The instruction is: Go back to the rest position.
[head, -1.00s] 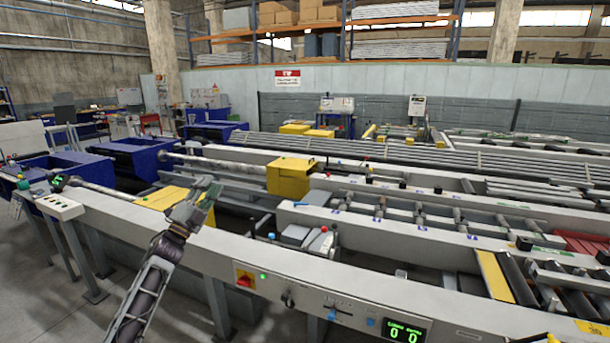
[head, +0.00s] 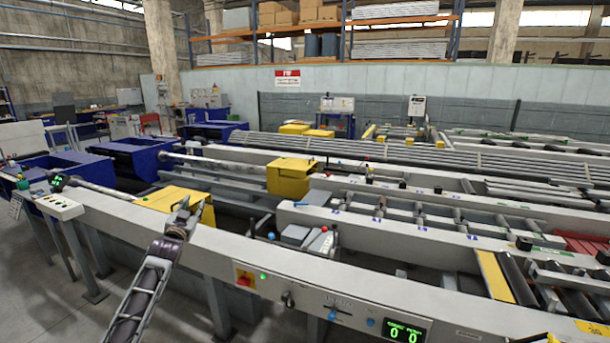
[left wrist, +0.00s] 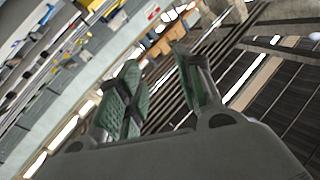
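My left arm comes in from the lower left of the head view. Its gripper (head: 186,208) is small there, seen from behind above the long grey beam, near a yellow housing. In the left wrist view the two green-padded fingers of this gripper (left wrist: 160,68) stand apart with nothing between them. I cannot make out my right gripper in the head view.
A long grey machine beam (head: 232,250) runs across in front of me, with a red-and-yellow switch (head: 244,279) and a green display (head: 404,333). A yellow block (head: 289,178) and roller tracks lie behind. Grey floor (head: 50,305) shows at the lower left.

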